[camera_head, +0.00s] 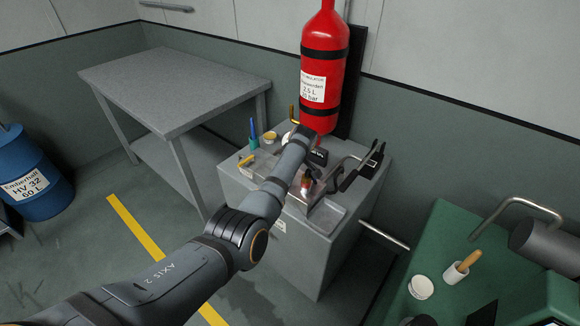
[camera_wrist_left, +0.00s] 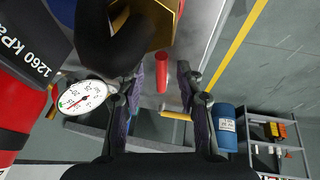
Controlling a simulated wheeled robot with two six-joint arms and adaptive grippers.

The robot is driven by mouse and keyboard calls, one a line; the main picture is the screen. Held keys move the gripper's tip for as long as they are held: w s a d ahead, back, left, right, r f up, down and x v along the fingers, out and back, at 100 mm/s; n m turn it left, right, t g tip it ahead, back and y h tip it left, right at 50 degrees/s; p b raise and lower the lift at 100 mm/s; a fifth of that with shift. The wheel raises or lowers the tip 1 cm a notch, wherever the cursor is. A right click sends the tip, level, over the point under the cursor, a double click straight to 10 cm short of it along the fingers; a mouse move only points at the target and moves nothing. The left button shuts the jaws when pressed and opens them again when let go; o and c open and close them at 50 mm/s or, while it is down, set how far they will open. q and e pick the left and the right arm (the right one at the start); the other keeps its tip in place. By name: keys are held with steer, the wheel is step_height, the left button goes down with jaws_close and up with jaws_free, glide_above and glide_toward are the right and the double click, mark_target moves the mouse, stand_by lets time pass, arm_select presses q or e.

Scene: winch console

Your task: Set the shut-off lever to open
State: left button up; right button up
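The grey console (camera_head: 305,250) stands below the red accumulator, with several fittings on its top. My left arm reaches over it; its gripper is mostly hidden behind the wrist in the head view. In the left wrist view the left gripper (camera_wrist_left: 163,78) is open, one finger on each side of a short red cylinder (camera_wrist_left: 162,82). The cylinder extends from a brass hexagonal part (camera_wrist_left: 152,25); I see no finger touching it. It may be the shut-off lever's grip, but I cannot tell for sure. A dark curved part (camera_wrist_left: 112,45) covers some of the fitting. My right gripper is out of view.
The red accumulator (camera_head: 324,62) rises close behind the left wrist. A bent lever with black grip (camera_head: 349,180) stands right of it. A gauge (camera_wrist_left: 82,97) sits left of the fingers. A grey table (camera_head: 175,85) and green cabinet (camera_head: 450,225) flank the console.

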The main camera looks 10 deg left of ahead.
arm_select(q)
steer(key=v, duration=1.1)
steer(key=shift+r, duration=0.15)
steer(key=shift+s, duration=0.1)
